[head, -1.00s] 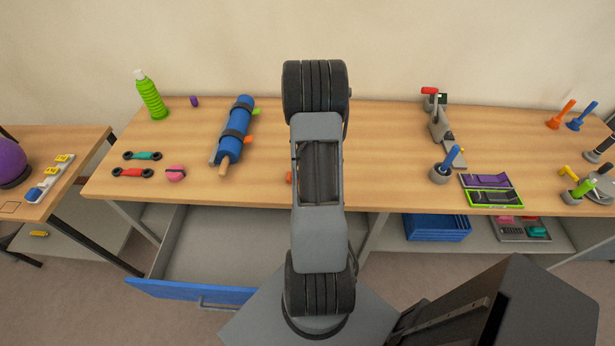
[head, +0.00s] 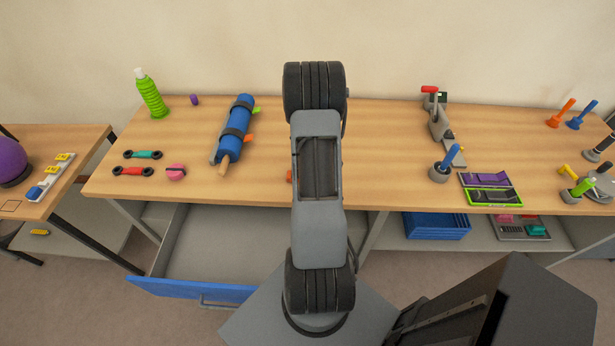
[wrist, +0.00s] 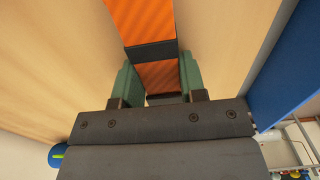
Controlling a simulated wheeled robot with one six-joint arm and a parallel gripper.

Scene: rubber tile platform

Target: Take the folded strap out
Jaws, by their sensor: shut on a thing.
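An orange strap (wrist: 142,20) with a dark band across it shows in the wrist view, running from the top edge down between the green fingers. My gripper (wrist: 158,78) is shut on it, one finger on each side. In the head view my own arm hides the gripper and most of what it holds. A small orange bit (head: 289,176) shows at the arm's left edge above the bench; I cannot tell if it is this strap. An open drawer (head: 223,245) with a blue front hangs under the bench, and its visible inside is bare.
On the bench (head: 380,140) stand a green bottle (head: 151,94), a blue roll (head: 232,130) with dark straps, and a pink ball (head: 176,173). A blue tool in a grey cup (head: 440,174) and a green-edged tray (head: 490,197) are to the right. A blue surface (wrist: 288,75) fills the wrist view's right side.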

